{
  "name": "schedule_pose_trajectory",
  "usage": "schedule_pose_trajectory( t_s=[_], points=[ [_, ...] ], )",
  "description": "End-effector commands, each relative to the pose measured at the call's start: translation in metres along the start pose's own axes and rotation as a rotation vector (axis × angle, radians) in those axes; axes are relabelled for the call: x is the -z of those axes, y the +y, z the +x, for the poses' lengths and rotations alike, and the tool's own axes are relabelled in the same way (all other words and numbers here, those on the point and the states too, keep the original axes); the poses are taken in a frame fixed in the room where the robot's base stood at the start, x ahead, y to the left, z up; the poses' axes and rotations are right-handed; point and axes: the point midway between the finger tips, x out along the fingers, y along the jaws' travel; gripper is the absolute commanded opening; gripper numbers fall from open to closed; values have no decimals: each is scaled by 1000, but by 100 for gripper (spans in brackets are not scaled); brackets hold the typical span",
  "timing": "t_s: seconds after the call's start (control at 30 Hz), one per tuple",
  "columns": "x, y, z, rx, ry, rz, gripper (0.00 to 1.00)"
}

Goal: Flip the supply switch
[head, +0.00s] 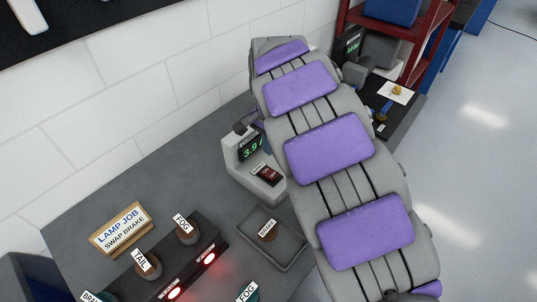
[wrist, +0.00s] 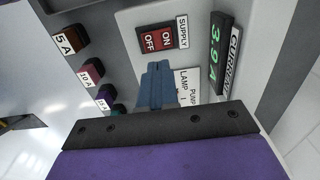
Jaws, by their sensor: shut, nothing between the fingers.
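The supply switch (wrist: 158,39), a red rocker with ON and OFF halves in a dark frame, sits on a pale panel in the wrist view, beside a SUPPLY label. I cannot tell which half is pressed. My gripper (wrist: 157,68) has its blue fingers shut and empty, tips just below the switch in the picture; contact is unclear. A CURRENT display (wrist: 219,52) with lit green digits stands right of it. In the head view, a grey unit (head: 236,160) carries a display reading 3.9 and a small dark-red switch (head: 268,174); my arm hides most of my gripper there.
The wrist view shows coloured fuses (wrist: 88,71) marked 5 A and 10 A at left. On the grey bench are a LAMP JOB sign (head: 121,229), a lamp bar (head: 190,262) with two red lights, and a shallow tray (head: 290,252). A white wall stands behind.

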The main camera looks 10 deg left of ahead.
Motion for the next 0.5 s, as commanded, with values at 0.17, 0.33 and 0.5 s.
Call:
schedule_pose_trajectory(
  t_s=[0.17,0.33,0.5],
  points=[
    [1,-2,-43,3,2,-1,0],
    [0,-2,-71,1,2,-2,0],
    [0,-2,-84,-2,0,-1,0]
  ],
)
